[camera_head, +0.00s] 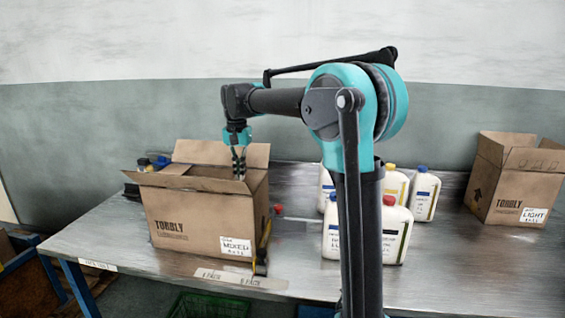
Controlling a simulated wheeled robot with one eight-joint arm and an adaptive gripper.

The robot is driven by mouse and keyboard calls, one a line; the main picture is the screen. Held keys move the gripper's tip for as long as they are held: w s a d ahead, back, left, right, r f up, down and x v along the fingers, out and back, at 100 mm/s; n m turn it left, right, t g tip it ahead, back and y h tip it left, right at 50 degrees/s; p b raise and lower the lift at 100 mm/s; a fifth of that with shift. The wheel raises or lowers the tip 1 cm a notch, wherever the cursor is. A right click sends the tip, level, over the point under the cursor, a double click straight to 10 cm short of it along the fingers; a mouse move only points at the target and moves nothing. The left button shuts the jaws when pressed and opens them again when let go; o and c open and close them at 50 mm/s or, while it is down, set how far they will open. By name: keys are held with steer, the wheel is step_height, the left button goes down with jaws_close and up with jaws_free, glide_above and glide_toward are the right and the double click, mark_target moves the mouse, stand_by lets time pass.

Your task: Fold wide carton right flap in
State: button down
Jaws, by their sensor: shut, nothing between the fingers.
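The wide carton (195,225), brown with a "MIXED" label, stands on the left part of the metal table. Its back flap (205,152) stands up, and a flap at the left (175,169) lies partly inward over the opening. The right flap (257,179) shows at the right end, just right of my fingers; its exact angle is hard to tell. My gripper (239,176) points down at the right part of the opening, shut and empty. I cannot tell whether it touches the right flap. The carton's inside is mostly hidden.
A second carton (512,190), labelled "LIGHT", stands at the right end of the table (470,265). Several white jugs (396,235) stand in the middle, partly behind my arm. A black and yellow tool (262,250) leans by the wide carton's right front corner. Small dark-capped items sit behind its left.

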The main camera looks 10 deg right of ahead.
step_height(320, 180, up, 11)
stand_by(0.4)
steer(key=shift+s, duration=0.1)
